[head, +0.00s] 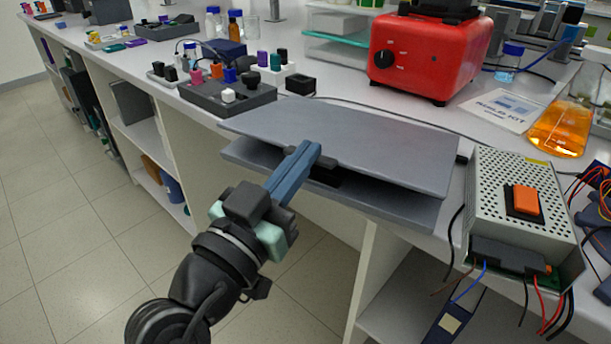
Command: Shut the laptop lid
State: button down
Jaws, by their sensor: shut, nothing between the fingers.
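The grey laptop sits at the front edge of the bench, its base (395,209) partly overhanging that edge. Its lid (365,143) is tilted low over the base, with a narrow dark gap between them at the front. My gripper (312,150) is shut and empty. Its blue fingers lie at the front edge of the lid, left of the middle, with the tips overlapping the lid in the picture. I cannot tell whether they touch it. The fingers and a dark part beside them hide some of the gap.
A metal power supply (510,205) with an orange switch and loose wires stands close on the right. A red machine (428,55) is behind the laptop. A dark tray (215,98) with small blocks is at back left. A flask of orange liquid (560,128) stands at right. Open floor lies left.

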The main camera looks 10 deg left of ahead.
jog(key=shift+t+h, duration=0.4)
jog(key=shift+t, duration=0.5)
jog(key=shift+s+a+f+b, duration=0.15)
jog(key=shift+f+b, duration=1.05)
jog(key=shift+b, duration=1.05)
jog(key=shift+s+d+f+b, duration=0.1)
jog(key=shift+f+b, duration=1.1)
jog(key=shift+b, duration=1)
jog(key=shift+f, duration=0.15)
notch_tip(320, 180, up, 5)
jog(key=p, duration=0.3)
jog(key=b+v, duration=0.1)
jog(key=v, duration=0.9)
jog(key=w+d+r+n+t+y, duration=0.1)
jog(key=d+r+t+y, duration=0.1)
jog(key=r, duration=0.3)
jog(key=w+d+r+t+y, duration=0.1)
jog(key=w+d+r+y, duration=0.15)
jog(key=r, duration=0.25)
jog(key=s+d+r+n+t+y, duration=0.35)
jog(key=s+r, duration=0.35)
jog(key=r, duration=0.4)
notch_tip(320, 180, up, 38)
jog(key=a+y+p, duration=0.1)
jog(key=p, duration=3.6)
jog(key=shift+w+t+p, duration=0.3)
jog(key=shift+t, duration=0.15)
